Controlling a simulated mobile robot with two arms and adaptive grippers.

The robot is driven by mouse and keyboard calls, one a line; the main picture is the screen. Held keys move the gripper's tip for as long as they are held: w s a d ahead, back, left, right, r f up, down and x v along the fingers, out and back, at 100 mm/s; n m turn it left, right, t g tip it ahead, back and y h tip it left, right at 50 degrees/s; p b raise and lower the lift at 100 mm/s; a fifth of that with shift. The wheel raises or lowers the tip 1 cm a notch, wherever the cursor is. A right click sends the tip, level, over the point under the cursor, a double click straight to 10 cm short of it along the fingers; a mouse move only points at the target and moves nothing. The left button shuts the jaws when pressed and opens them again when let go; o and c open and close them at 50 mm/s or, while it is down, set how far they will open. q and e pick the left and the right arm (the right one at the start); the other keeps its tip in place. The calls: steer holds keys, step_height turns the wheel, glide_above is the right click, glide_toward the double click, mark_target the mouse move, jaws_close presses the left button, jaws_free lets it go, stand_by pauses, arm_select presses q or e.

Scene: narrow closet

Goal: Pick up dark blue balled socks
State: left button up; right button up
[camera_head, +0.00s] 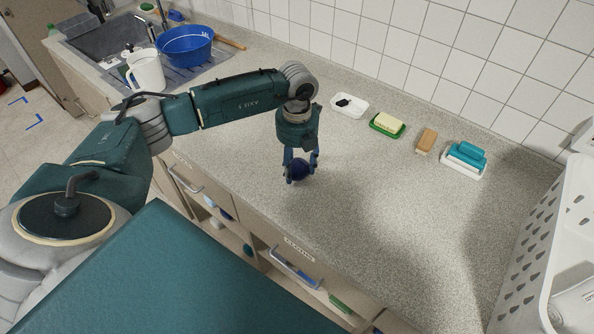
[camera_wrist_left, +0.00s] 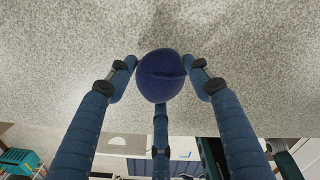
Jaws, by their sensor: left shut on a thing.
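The dark blue balled socks (camera_head: 299,170) are a small round ball between the fingers of my left gripper (camera_head: 300,168), over the speckled counter near its front edge. In the left wrist view the socks (camera_wrist_left: 161,76) sit between the fingertips of the left gripper (camera_wrist_left: 160,78), with a third finger below them. The left gripper is shut on the socks. I cannot tell for sure whether the socks touch the counter. My right gripper is not in view.
Along the back of the counter (camera_head: 400,215) stand a white dish (camera_head: 350,112), a green dish with a yellow block (camera_head: 387,132), a brown block (camera_head: 426,140) and a teal brush on a white tray (camera_head: 465,171). A white perforated basket (camera_head: 520,272) is at right; a blue basin (camera_head: 186,47) and white jug (camera_head: 146,71) are far left.

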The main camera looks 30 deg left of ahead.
arm_select(q)
steer(key=shift+w+r, duration=0.1)
steer(key=shift+r, duration=0.4)
step_height(320, 180, up, 12)
steer(key=b, duration=0.4)
step_height(320, 180, up, 7)
glide_above(298, 164)
steer(key=shift+a, duration=0.1)
